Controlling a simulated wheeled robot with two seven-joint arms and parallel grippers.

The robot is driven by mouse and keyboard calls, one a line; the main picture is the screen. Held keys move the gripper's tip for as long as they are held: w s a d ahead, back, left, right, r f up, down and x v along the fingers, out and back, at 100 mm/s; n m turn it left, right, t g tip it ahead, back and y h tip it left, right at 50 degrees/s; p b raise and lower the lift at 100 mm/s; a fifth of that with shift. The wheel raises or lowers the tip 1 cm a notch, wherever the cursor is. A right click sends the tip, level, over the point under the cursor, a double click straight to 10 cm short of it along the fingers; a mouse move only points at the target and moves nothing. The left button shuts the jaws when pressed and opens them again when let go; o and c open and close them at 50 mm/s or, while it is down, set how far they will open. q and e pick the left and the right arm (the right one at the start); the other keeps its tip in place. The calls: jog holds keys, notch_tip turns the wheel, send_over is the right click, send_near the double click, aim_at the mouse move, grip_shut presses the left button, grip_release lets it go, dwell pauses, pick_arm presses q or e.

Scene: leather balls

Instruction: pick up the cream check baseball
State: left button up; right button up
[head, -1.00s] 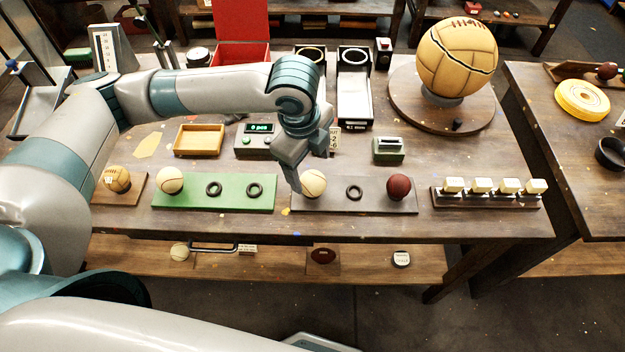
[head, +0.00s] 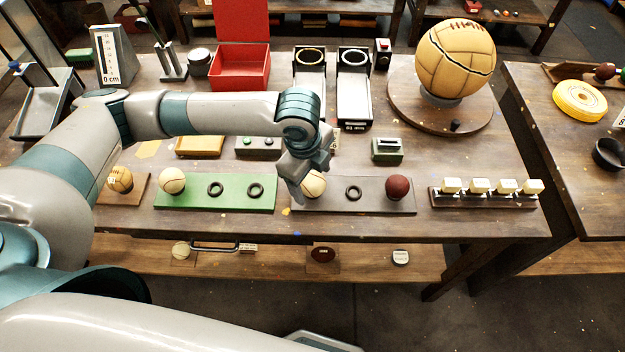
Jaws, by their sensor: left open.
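A cream ball (head: 317,185) sits at the left end of the dark grey board (head: 335,204). My left gripper (head: 302,186) is open and low over this ball, with a finger by its left side. The gripper hides part of the ball, and I cannot tell whether it touches. Another cream ball (head: 172,180) sits at the left end of the green board (head: 235,204). I cannot make out a check mark on either. My right gripper is not in view.
A dark red ball (head: 397,187) and an empty black ring (head: 353,193) share the grey board. A tan ball (head: 121,179) sits at far left. A row of cream blocks (head: 480,186) stands right. A big ball (head: 455,58) stands on a round base behind.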

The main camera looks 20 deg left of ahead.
pick_arm(q)
jog(key=shift+f, duration=0.45)
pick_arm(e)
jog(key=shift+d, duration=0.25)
pick_arm(q)
jog(key=c, duration=1.2)
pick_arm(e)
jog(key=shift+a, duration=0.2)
pick_arm(q)
jog(key=shift+r, duration=0.15)
